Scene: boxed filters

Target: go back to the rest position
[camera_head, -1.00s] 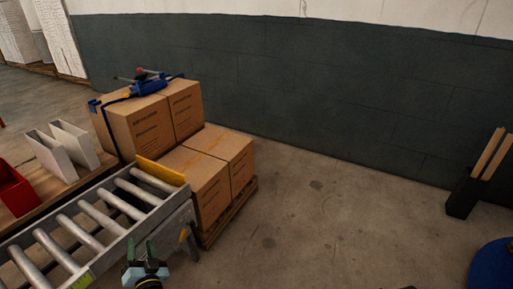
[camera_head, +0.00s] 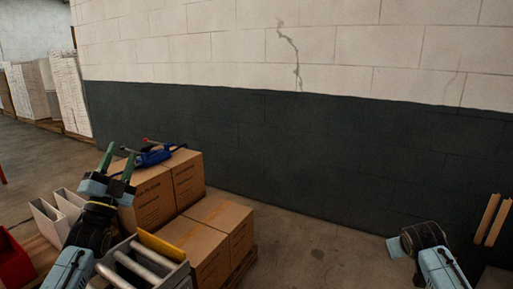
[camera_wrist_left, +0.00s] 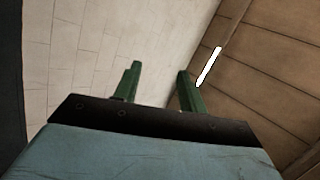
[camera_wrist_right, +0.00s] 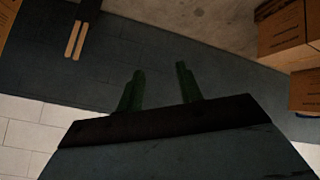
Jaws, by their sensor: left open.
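My left gripper (camera_head: 118,161) is raised at the left of the head view, in front of the stacked boxes as seen from the head. Its green fingers are apart and nothing is between them. The left wrist view also shows them apart and empty (camera_wrist_left: 158,72), against the wall and ceiling. My right gripper (camera_wrist_right: 160,72) shows apart, empty green fingers in the right wrist view. In the head view my right arm stands at the lower right, and its fingers are hidden there.
Brown cartons (camera_head: 210,222) are stacked at the left, with a blue strapping tool (camera_head: 155,156) on top. A roller conveyor (camera_head: 150,262), white filters (camera_head: 48,218) and a red bin (camera_head: 12,262) stand nearby. Wooden slats (camera_head: 490,220) stand by the wall at right. The middle floor is clear.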

